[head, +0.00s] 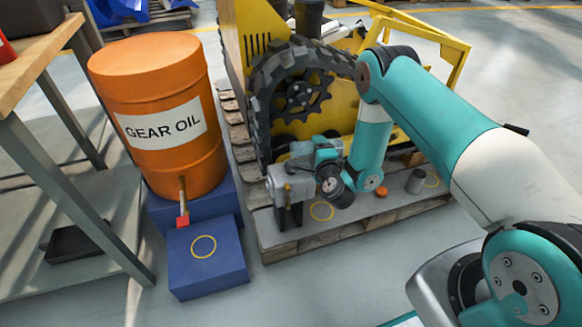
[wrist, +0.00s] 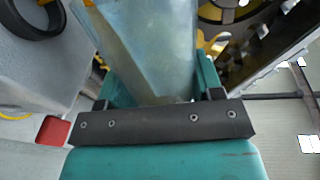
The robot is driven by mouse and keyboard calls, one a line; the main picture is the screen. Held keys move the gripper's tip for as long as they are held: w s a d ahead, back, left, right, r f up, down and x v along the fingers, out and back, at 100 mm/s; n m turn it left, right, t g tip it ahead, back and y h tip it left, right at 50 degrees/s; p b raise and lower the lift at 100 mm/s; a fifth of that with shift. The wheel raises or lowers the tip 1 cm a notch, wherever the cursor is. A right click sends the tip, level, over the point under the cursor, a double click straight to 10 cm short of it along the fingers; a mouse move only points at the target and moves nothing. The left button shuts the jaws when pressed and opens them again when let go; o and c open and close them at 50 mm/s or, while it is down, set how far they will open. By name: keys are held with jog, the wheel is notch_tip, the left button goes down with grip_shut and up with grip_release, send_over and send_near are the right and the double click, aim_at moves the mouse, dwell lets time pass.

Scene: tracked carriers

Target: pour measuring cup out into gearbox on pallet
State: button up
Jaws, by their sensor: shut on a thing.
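My gripper (head: 322,155) is at the near side of the pallet (head: 330,232), just above and beside the grey gearbox (head: 292,184). It is shut on the translucent measuring cup (wrist: 150,45), which fills the top middle of the wrist view. In the head view the cup (head: 305,149) looks tipped well over toward the gearbox, partly hidden by the gripper. In the wrist view a dark round ring (wrist: 34,30), seemingly the gearbox opening, shows to the left of the cup. I cannot tell how much liquid is in the cup or whether any is flowing.
A yellow tracked carrier (head: 298,95) stands behind the gearbox. An orange gear oil drum (head: 160,90) with a red-handled tap (head: 183,221) is at left, above a blue block (head: 207,270). An orange cap (head: 381,191) and a dark cylinder (head: 416,181) sit on the pallet's right.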

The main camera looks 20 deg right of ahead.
jog(key=shift+a+r+n+p, duration=0.1)
jog(key=shift+r+n+p, duration=0.2)
jog(key=shift+p, duration=0.1)
dwell(0.8)
